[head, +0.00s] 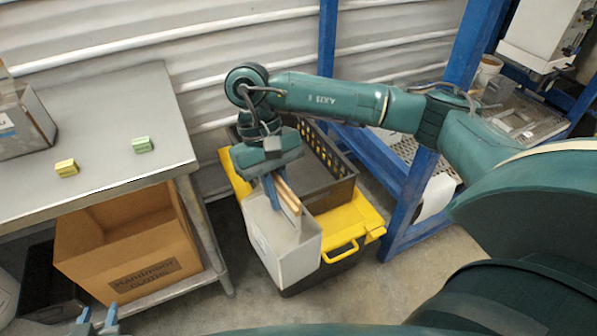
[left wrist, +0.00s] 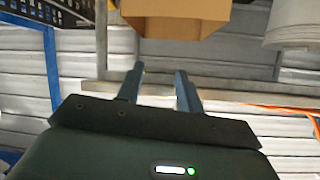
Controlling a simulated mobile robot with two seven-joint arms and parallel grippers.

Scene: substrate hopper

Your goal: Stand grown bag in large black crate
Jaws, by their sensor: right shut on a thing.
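My right gripper (head: 277,188) is shut on a pale grey-white, block-like bag (head: 285,246), gripped at its top beside tan strips. The bag hangs slightly tilted in front of the large black crate (head: 342,190), and overlaps its near side in the head view. The crate has slotted walls and sits on a yellow-lidded tote. The arm hides part of its interior, and I cannot tell whether the bag touches it. My left gripper (head: 98,324) is low at the bottom left of the head view. In the left wrist view its fingers (left wrist: 160,82) are apart and empty.
A metal table (head: 100,140) at left carries a yellow block (head: 66,167), a green block (head: 143,145) and a grey bin (head: 22,125). A cardboard box (head: 130,245) stands on its lower shelf. The yellow-lidded tote (head: 365,222) is on the floor beside a blue rack frame (head: 405,205).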

